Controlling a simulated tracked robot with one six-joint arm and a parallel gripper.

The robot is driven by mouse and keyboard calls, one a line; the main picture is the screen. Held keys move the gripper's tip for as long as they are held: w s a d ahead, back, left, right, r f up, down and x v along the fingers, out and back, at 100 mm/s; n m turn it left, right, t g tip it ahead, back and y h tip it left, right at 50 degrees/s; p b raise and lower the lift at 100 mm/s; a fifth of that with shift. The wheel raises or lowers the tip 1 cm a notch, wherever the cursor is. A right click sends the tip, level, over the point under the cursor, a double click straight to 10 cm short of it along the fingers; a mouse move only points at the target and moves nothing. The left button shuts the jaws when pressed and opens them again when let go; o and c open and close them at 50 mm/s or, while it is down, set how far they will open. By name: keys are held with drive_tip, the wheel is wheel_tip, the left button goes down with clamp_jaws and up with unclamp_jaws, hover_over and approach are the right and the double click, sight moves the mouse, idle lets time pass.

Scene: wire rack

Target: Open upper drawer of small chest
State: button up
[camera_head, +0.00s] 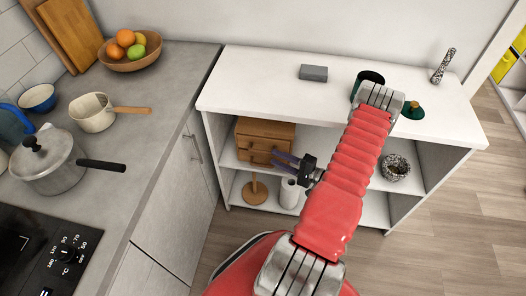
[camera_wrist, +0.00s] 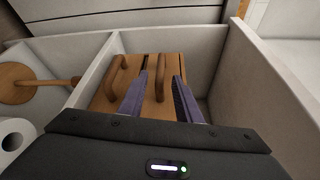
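The small wooden chest (camera_head: 265,129) stands on the upper level of the white shelf unit and shows two curved handles on its front. In the wrist view, the chest (camera_wrist: 138,62) appears turned on its side. The upper drawer's handle (camera_wrist: 160,82) lies between the two purple fingers in that view, and the lower drawer's handle (camera_wrist: 114,78) is left of them. My gripper (camera_head: 276,157) is open in front of the chest; it also shows in the wrist view (camera_wrist: 163,78). Contact with the handle cannot be told. Both drawers look closed.
The white shelf unit (camera_head: 240,92) has a board above and a side wall near the chest. A wooden stand (camera_head: 254,190) and a white roll (camera_head: 290,193) are on the level below. The counter (camera_head: 165,100) with a pot is at the left.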

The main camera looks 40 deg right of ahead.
sight(262, 152)
drive_tip(key=shift+x, duration=3.9)
drive_tip(key=shift+c, duration=0.2)
clamp_jaws()
